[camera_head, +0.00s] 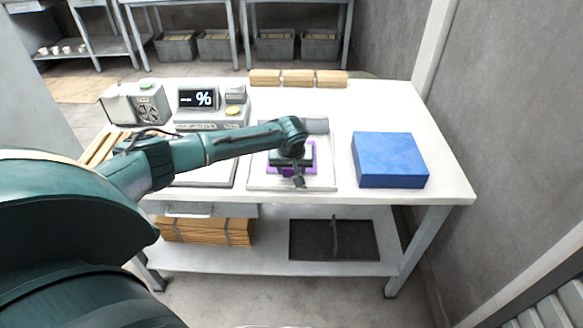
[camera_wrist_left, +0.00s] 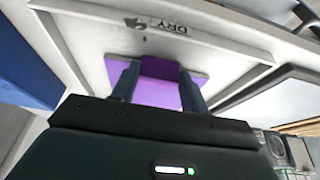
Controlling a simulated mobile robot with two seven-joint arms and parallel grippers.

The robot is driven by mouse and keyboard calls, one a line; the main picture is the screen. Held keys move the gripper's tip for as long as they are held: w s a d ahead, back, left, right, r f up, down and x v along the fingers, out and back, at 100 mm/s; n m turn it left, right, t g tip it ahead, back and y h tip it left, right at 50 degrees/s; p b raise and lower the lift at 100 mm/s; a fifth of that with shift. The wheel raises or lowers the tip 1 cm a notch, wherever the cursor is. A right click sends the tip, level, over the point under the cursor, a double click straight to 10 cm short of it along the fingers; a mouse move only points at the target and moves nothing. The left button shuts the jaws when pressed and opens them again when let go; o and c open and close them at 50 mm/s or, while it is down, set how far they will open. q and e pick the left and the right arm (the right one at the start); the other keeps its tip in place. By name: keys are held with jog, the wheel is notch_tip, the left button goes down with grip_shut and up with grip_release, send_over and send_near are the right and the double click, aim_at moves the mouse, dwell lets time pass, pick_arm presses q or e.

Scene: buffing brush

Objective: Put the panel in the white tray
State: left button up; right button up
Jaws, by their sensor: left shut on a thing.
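The purple panel (camera_head: 313,158) is between the fingers of my left gripper (camera_head: 291,165), over a white tray (camera_head: 321,182) on the table; the wrist partly hides it. In the left wrist view the panel (camera_wrist_left: 158,92) sits between both fingers of the left gripper (camera_wrist_left: 157,78), which is shut on it. The white tray (camera_wrist_left: 225,52) with the printed word "DRY" lies beyond the panel there. I cannot tell whether the panel touches the tray floor. My right gripper is not in view.
A blue block (camera_head: 389,159) stands right of the tray. A second white tray (camera_head: 205,174) lies to the left, partly under my arm. A device with a "%" display (camera_head: 205,105) stands behind it. Tan blocks (camera_head: 298,78) line the back edge.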

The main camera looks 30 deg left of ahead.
pick_arm(q)
jog(key=shift+f, duration=0.15)
jog(key=o, duration=1)
